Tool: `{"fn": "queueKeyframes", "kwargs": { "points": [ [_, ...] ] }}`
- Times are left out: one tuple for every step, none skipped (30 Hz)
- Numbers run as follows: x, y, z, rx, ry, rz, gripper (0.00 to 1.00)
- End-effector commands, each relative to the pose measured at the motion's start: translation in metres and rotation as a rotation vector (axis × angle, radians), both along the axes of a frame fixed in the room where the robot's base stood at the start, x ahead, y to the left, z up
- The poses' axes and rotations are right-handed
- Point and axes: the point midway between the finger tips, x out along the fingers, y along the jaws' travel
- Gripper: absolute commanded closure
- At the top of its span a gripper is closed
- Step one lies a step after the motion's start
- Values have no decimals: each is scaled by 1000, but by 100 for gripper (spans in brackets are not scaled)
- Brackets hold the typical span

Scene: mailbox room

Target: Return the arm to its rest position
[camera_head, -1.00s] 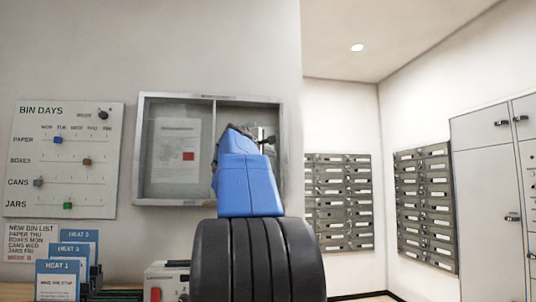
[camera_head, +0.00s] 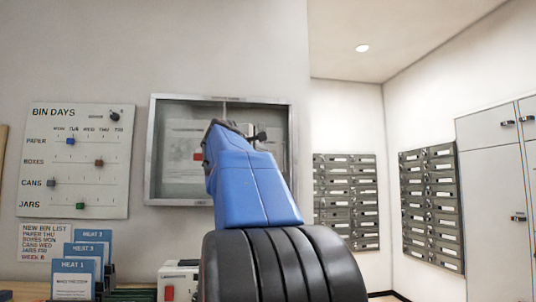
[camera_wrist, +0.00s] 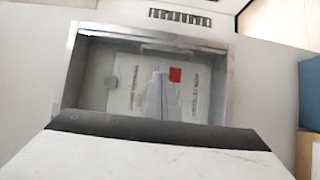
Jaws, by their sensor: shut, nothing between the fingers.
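My blue arm rises in front of the glass-fronted notice case (camera_head: 152,150) in the head view. It leans up and to the left. My gripper (camera_head: 258,135) shows only as a small dark part at the arm's far end, mostly hidden behind it. It is shut, and I see nothing held. The wrist view faces the same notice case (camera_wrist: 70,75), with a white sheet and a red patch inside. A grey shape on the glass looks like a reflection. A pale block with a dark edge fills the bottom of the wrist view.
A bin days board (camera_head: 78,160) hangs at left, above blue HEAT cards (camera_head: 75,278) on a shelf. A white box with a red switch (camera_head: 178,282) stands beside my arm. Mailboxes (camera_head: 345,200) and grey cabinets (camera_head: 490,190) are at right. Open space lies between.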

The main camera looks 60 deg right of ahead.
Motion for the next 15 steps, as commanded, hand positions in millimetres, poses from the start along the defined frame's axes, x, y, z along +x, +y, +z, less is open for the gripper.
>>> {"fn": "queueKeyframes", "kwargs": {
  "points": [
    [-1, 10, 0, -1, 0, 3, 100],
    [-1, 14, 0, -1, 0, 3, 100],
    [-2, 19, 0, -1, 1, 3, 100],
    [-2, 22, 0, 0, 1, 2, 100],
    [-3, 25, 0, 0, 1, 1, 100],
    [-3, 29, 0, 0, 1, 2, 100],
    [-3, 31, 0, 0, 1, 2, 100],
    [-3, 33, 0, 0, 1, 2, 100],
    [-4, 35, 0, 0, 1, 1, 100],
    [-4, 36, 0, 0, 1, 0, 100],
    [-5, 37, 0, 0, 1, 0, 100],
    [-5, 38, 0, 0, 1, -1, 100],
    [-5, 38, 0, 0, 1, -1, 100],
    [-5, 38, 0, 0, 1, -1, 100],
    [-5, 38, 0, 0, 1, -1, 100]
  ]
}}
